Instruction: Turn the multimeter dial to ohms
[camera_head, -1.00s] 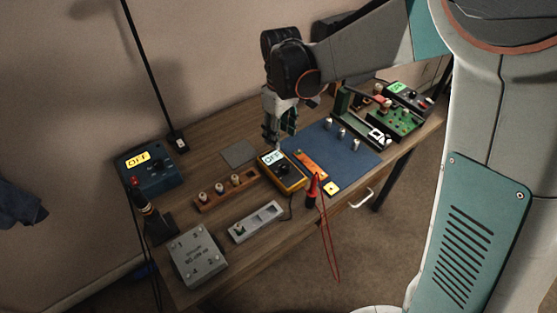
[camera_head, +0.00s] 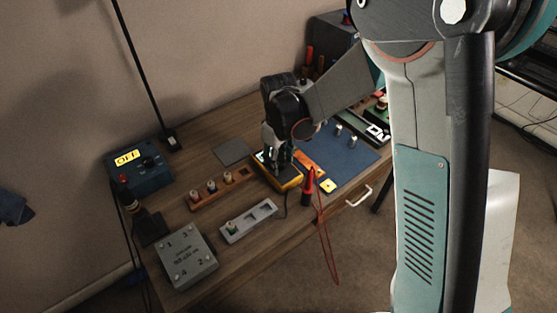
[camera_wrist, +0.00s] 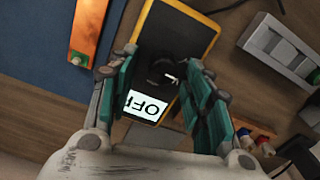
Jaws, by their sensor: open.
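The yellow and black multimeter (camera_head: 289,184) lies on the bench, and my gripper (camera_head: 277,165) is right over it, hiding most of its face. In the wrist view the multimeter (camera_wrist: 203,36) lies beyond my open gripper (camera_wrist: 165,80). Its black round dial (camera_wrist: 168,70) shows between the two teal fingers, one on each side. The dial's small light pointer mark points to the right in that view. The multimeter's screen (camera_wrist: 146,107) reads OFF, partly hidden by a finger. I cannot tell whether the fingers touch the dial.
An orange strip (camera_head: 310,163) and blue mat (camera_head: 345,170) lie right of the multimeter. A red probe (camera_head: 307,183) stands close in front. A wooden peg rack (camera_head: 205,202), grey tray (camera_head: 240,228), grey box (camera_head: 185,258) and blue station (camera_head: 150,180) stand to the left.

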